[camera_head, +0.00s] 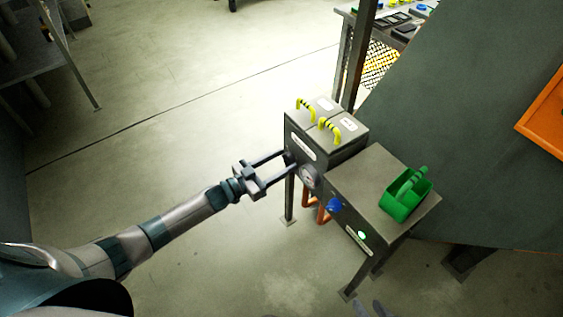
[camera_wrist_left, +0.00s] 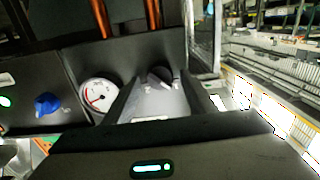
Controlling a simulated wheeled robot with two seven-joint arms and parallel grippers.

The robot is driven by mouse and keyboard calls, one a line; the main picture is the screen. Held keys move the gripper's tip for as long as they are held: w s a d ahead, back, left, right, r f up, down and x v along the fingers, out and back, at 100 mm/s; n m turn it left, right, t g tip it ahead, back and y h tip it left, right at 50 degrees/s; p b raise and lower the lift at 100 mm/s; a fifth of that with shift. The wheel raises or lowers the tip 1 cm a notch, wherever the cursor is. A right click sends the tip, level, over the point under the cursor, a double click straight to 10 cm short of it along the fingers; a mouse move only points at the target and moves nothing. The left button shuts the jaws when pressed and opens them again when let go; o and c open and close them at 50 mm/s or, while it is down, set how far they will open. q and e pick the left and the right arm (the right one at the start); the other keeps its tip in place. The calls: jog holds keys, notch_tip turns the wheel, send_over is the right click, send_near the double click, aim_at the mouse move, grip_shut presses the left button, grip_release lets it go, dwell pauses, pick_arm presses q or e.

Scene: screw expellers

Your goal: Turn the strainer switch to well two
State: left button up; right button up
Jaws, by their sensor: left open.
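The strainer switch (camera_wrist_left: 160,76) is a small black knob on the front of a dark grey box (camera_head: 350,150). In the left wrist view it shows beyond and between my open fingers, with small white labels below it. My left gripper (camera_head: 283,164) is open at the front of the box, its fingertips close to the switch; it also shows in the left wrist view (camera_wrist_left: 162,86). I cannot tell whether the fingers touch the knob. In the head view the fingertips mostly hide the switch. Two grey tips at the bottom edge may be my right gripper (camera_head: 371,309).
Beside the switch are a round gauge (camera_head: 308,176) and a blue knob (camera_head: 335,205). Two yellow-and-black handles (camera_head: 329,130) stand on the box lid. A green container (camera_head: 407,193) stands on the adjoining cabinet (camera_head: 368,186). Orange pipes (camera_head: 323,211) run below.

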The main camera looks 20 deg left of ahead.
pick_arm(q)
jog(key=shift+c, duration=0.6)
jog(key=c, duration=0.9)
